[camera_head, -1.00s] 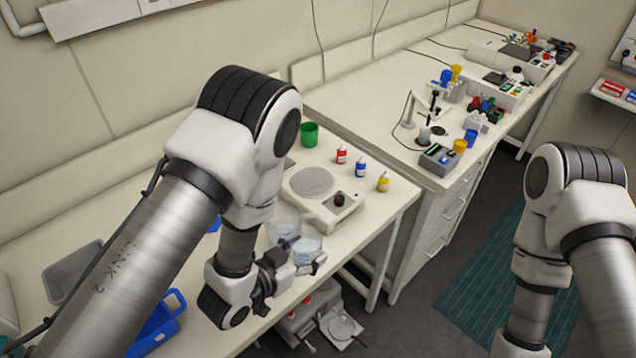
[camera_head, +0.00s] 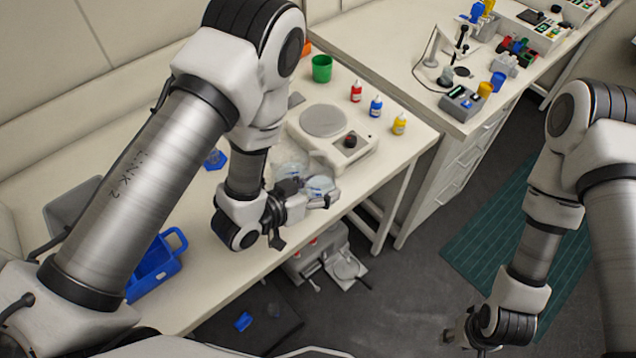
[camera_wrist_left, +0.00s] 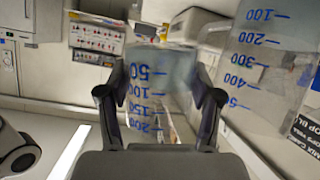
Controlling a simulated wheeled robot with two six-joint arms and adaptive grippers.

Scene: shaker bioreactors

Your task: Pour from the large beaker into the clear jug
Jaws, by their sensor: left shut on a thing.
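My left gripper (camera_head: 305,195) is shut on the large beaker (camera_head: 321,187), a clear vessel with blue marks, near the front edge of the bench. In the left wrist view the beaker (camera_wrist_left: 155,95) is between the two fingers (camera_wrist_left: 158,105), with marks from 50 to 200. The clear jug (camera_head: 290,163) stands just behind it in the head view, partly hidden. In the left wrist view the jug (camera_wrist_left: 268,70) is on the right, with marks from 100 upward. I cannot tell whether they touch. My right gripper (camera_head: 462,335) is low at the right; its fingers are unclear.
A white hotplate-like device (camera_head: 348,148) is behind the vessels. Red, blue (camera_head: 376,106) and yellow bottles and a green cup (camera_head: 322,68) stand farther back. A blue carrier (camera_head: 155,265) is at the left. A second bench (camera_head: 400,60) holds instruments.

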